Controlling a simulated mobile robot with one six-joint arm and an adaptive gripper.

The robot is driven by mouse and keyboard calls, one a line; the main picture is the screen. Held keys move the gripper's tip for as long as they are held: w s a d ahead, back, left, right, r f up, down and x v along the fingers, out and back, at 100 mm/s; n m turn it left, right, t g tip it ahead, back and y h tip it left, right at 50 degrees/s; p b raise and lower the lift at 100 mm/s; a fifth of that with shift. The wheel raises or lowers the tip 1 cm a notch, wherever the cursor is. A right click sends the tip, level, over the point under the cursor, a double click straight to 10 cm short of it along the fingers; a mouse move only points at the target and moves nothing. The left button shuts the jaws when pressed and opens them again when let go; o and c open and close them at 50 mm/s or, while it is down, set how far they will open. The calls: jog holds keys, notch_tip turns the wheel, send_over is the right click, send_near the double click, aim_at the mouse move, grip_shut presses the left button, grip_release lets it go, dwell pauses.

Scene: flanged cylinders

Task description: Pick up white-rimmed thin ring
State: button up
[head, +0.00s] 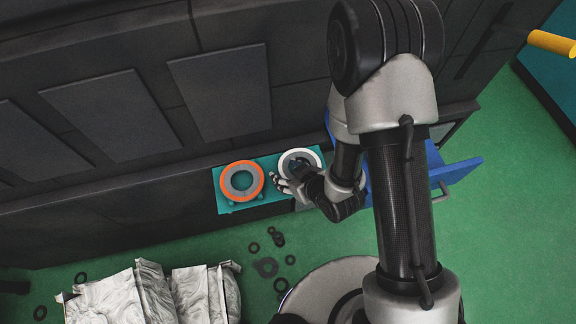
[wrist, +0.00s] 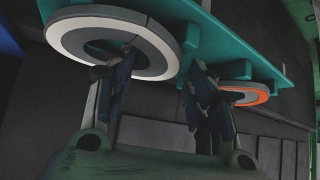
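The white-rimmed thin ring (head: 301,151), with a grey inner band, is at the right end of a teal shelf. In the wrist view the ring (wrist: 72,37) appears large at upper left. My gripper (head: 283,182) is at the ring's near left side. In the wrist view my gripper (wrist: 163,76) is open, its fingers apart. One fingertip overlaps the ring's hole and the other is just outside its right edge, with part of the band between them. I cannot tell whether either finger touches it.
An orange-rimmed ring (head: 226,182) sits left on the same teal shelf (head: 270,163), close to my gripper's outer finger. A dark panelled wall (head: 120,115) stands behind. A blue panel (head: 455,173) is right of my arm. Small dark rings (head: 267,267) lie on the green floor.

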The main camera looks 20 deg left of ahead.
grip_shut()
dwell(0.5)
